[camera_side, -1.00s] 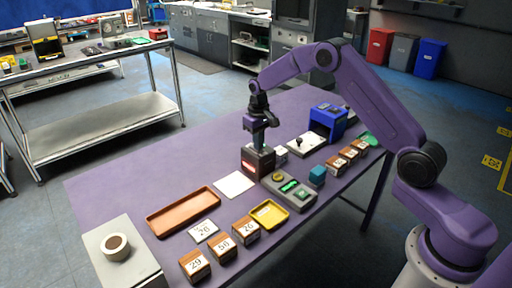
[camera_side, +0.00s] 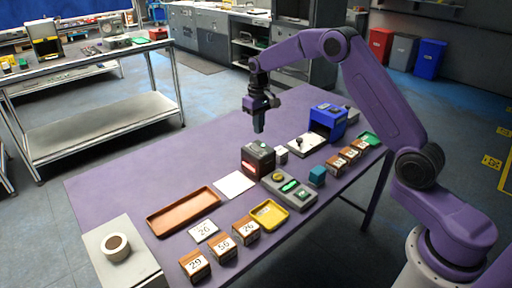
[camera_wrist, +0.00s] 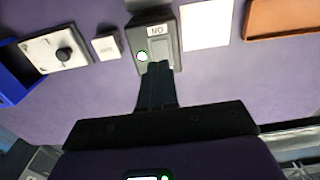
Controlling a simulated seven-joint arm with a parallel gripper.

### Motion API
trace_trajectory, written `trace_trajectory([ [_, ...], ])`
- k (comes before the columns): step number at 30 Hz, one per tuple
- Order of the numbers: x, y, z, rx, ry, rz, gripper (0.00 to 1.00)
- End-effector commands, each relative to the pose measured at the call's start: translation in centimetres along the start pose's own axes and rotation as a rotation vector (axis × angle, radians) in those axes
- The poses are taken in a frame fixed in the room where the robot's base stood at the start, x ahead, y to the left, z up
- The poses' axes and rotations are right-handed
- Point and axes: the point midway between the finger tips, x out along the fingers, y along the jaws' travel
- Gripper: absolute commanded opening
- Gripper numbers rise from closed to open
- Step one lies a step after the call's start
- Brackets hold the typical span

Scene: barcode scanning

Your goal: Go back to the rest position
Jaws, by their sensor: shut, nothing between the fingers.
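My gripper (camera_side: 259,126) is shut and empty. It hangs in the air above the purple table, over the black scanner box with a red lit front (camera_side: 258,160), and is apart from it. In the wrist view the closed fingers (camera_wrist: 157,72) point toward the scanner box (camera_wrist: 152,38), which shows a "NO" label and a green light on its top.
Around the scanner stand a grey button panel (camera_side: 288,190), a white sheet (camera_side: 235,184), a brown tray (camera_side: 183,212), a yellow tray (camera_side: 269,214), a blue machine (camera_side: 327,121), a joystick box (camera_side: 306,145) and several numbered wooden blocks (camera_side: 221,249). The table's far left is clear.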

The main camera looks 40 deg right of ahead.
Motion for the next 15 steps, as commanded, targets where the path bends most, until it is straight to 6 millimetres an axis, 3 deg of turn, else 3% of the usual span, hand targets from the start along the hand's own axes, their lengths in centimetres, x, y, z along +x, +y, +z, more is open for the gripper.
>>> trace_trajectory([
  [15, -0.84, -0.56, 0.31, -0.014, 0.001, 0.000, 0.00],
])
